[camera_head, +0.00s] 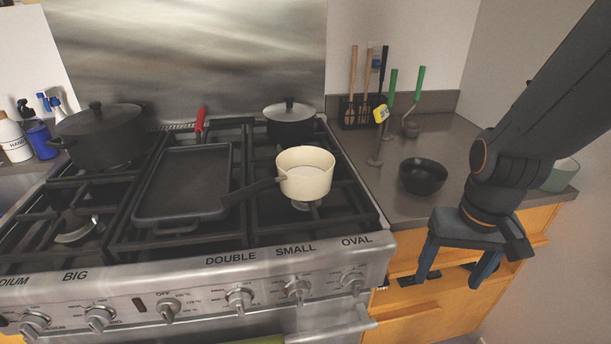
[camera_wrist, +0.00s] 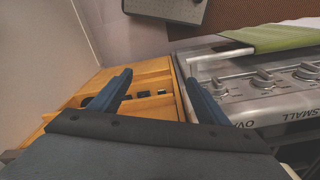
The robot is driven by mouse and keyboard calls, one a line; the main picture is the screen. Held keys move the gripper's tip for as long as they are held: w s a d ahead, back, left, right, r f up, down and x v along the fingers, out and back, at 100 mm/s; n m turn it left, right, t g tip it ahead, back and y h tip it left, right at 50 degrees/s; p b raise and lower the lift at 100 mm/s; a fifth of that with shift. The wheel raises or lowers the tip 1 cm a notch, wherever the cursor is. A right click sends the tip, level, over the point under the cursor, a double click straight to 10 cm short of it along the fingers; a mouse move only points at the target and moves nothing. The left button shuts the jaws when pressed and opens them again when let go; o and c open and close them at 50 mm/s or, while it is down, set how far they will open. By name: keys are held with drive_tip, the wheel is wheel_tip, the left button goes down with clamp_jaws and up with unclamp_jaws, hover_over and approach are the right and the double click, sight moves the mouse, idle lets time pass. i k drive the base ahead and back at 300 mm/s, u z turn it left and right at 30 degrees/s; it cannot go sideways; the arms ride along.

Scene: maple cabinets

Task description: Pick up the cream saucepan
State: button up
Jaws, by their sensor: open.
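The cream saucepan (camera_head: 305,174) stands upright on the front right burner of the stove in the head view. Its dark handle (camera_head: 250,190) points left, over the edge of the griddle pan. My gripper (camera_head: 453,280) is open and empty. It hangs in front of the wooden drawers, to the right of the stove and lower than the saucepan. In the wrist view my gripper (camera_wrist: 160,88) has its two blue fingers spread apart, with drawers and the stove front behind them. The saucepan does not show in the wrist view.
A griddle pan (camera_head: 184,184) with a red handle lies left of the saucepan. A dark lidded pot (camera_head: 290,122) stands behind it. A black bowl (camera_head: 422,176) and a utensil holder (camera_head: 358,112) are on the counter. A green towel (camera_wrist: 285,38) hangs on the oven rail.

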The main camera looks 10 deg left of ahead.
sight(306, 173)
drive_tip(key=z, duration=1.6)
drive_tip(key=k, duration=1.4)
drive_tip(key=u, duration=2.2)
